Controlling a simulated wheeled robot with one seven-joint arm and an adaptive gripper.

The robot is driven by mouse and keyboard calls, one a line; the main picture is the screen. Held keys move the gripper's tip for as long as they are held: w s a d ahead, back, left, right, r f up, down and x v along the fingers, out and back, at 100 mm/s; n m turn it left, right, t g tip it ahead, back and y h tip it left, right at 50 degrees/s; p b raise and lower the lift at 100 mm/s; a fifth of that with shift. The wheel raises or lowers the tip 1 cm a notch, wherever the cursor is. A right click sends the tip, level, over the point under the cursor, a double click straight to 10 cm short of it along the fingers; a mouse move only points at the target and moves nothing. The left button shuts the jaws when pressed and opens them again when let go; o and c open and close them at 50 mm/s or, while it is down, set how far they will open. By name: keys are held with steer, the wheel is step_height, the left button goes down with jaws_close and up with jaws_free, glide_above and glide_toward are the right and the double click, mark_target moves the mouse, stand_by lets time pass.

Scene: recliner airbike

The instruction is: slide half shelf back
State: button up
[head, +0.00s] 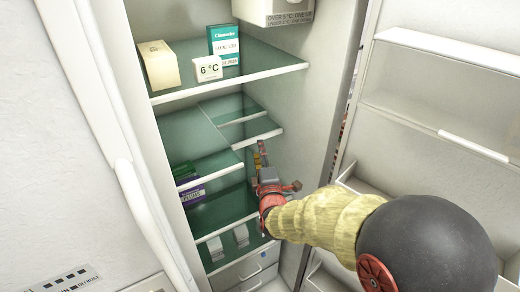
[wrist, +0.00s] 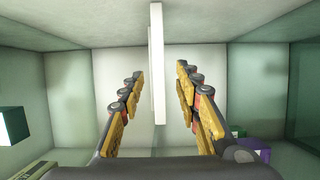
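The half shelf (head: 262,137) is a green-tinted glass panel with a white front edge, on the right side of the open fridge under the full-width top shelf. My gripper (head: 260,150) is at its front edge, near the right inner wall. In the wrist view, my gripper (wrist: 160,78) is open, with one finger on each side of a white upright strip (wrist: 157,50), which looks like the shelf's edge. Gaps show on both sides of the strip, so the fingers look apart from it. Depth between fingertips and edge is hard to judge.
A second half-width shelf (head: 215,166) lies to the left and lower. Purple boxes (head: 192,191) stand beneath it. The top shelf (head: 270,72) holds a cream box (head: 158,66), a teal box (head: 224,45) and a 6°C sign (head: 207,69). The open door (head: 440,85) is at right.

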mark_target(258, 139)
steer(key=p+x, duration=0.7)
steer(key=p, duration=0.9)
steer(key=shift+w+p, duration=0.3)
steer(key=shift+p, duration=0.1)
steer(key=shift+r, duration=0.1)
steer(key=c, duration=0.8)
